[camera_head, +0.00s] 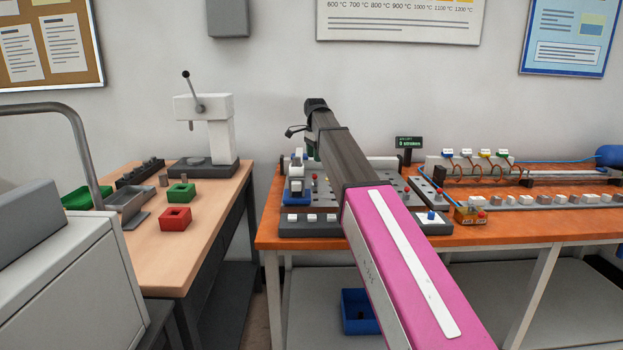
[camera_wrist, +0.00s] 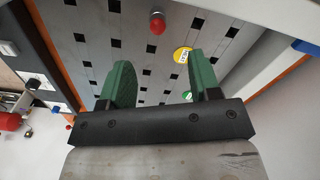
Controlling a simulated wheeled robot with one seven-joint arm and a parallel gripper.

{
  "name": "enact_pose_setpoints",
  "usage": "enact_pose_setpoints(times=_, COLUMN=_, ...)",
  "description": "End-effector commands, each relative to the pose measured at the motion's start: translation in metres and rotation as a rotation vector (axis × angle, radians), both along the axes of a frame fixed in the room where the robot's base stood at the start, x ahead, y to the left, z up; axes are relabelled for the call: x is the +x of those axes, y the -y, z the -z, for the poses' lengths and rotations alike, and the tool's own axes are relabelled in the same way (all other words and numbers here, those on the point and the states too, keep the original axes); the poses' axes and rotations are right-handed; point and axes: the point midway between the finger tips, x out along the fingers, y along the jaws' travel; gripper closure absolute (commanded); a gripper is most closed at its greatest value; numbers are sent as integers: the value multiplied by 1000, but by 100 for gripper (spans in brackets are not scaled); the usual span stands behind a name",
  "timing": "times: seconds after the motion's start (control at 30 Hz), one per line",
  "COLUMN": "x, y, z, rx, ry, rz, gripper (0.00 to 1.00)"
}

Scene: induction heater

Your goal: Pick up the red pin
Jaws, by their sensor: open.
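In the wrist view a red pin (camera_wrist: 157,23) with a rounded head stands on a grey plate (camera_wrist: 140,60) with dark square holes. My gripper (camera_wrist: 158,62) has two green fingers spread wide apart with nothing between them. The pin shows beyond the fingertips, roughly in line with the gap, and is not touched. In the head view small red-topped parts show on the orange bench, one (camera_head: 314,178) left of my arm and one (camera_head: 439,193) right of it. I cannot tell which matches the wrist view. My arm hides part of the plate there.
In the wrist view a yellow round tag (camera_wrist: 182,54) lies near the right finger, and a red round part (camera_wrist: 10,121) is at the left edge. In the head view the orange bench (camera_head: 480,238) holds several fixtures. A wooden table (camera_head: 150,243) with red and green blocks stands left.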

Motion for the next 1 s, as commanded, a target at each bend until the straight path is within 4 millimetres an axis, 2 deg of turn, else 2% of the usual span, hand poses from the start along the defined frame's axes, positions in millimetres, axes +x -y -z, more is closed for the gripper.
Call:
enact_pose_setpoints(times=0.17, x=-1, y=0, z=8, rx=0, ry=-1, rz=3, gripper=43)
enact_pose_setpoints(times=0.43, x=-1, y=0, z=46, rx=0, ry=-1, rz=2, gripper=43)
enact_pose_setpoints(times=0.67, x=-3, y=0, z=61, rx=0, ry=-1, rz=2, gripper=43)
enact_pose_setpoints(times=1.0, x=-9, y=0, z=103, rx=0, ry=0, rz=2, gripper=43)
